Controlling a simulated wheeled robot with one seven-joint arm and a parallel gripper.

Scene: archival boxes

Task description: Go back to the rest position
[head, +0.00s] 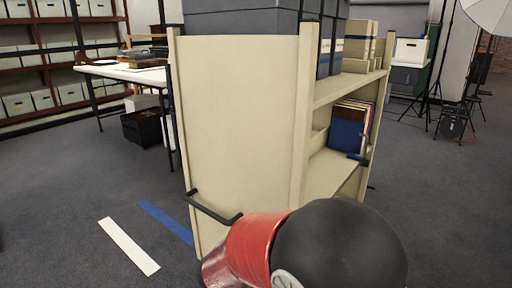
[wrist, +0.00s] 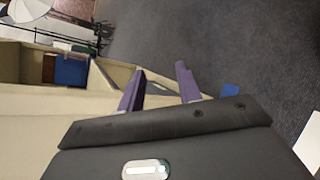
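My gripper (wrist: 160,72) shows in the wrist view with its two purple fingers apart. I see nothing held between them. Behind the fingers is the beige cart (wrist: 105,72), with a dark bar-like piece near the gap; I cannot tell whether a finger touches it. In the head view the cart (head: 240,130) stands straight ahead, with a black handle (head: 215,212) low on its end panel. My red and black arm is in front of its lower right part, and the gripper is hidden there.
The cart carries grey boxes (head: 240,22) on top and books (head: 350,128) on a shelf. A white table (head: 125,72) and box shelves (head: 40,62) stand left. A tripod (head: 428,85) stands right.

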